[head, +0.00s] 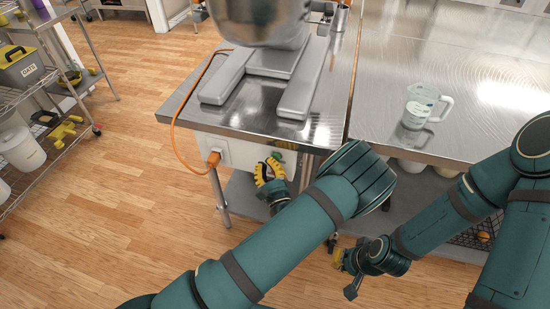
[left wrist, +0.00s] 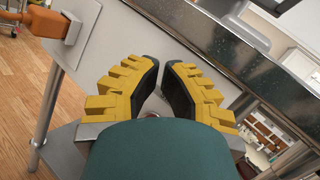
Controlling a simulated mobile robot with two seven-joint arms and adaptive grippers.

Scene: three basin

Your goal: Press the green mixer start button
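The mixer (head: 270,60) stands on the steel table, its upper part cut off by the top of the head view. A small greenish patch (head: 284,145) shows on the white front panel under the table edge; I cannot tell whether it is the green start button. My left gripper (head: 266,172) is just in front of and below this patch. In the left wrist view its yellow fingers (left wrist: 161,66) have a narrow gap between them and hold nothing visible. No green button shows there.
An orange plug (head: 213,159) with a cable sits in the panel left of my left gripper; it also shows in the left wrist view (left wrist: 48,22). The table edge (head: 250,133) is close above the gripper. A measuring jug (head: 418,107) stands on the right table.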

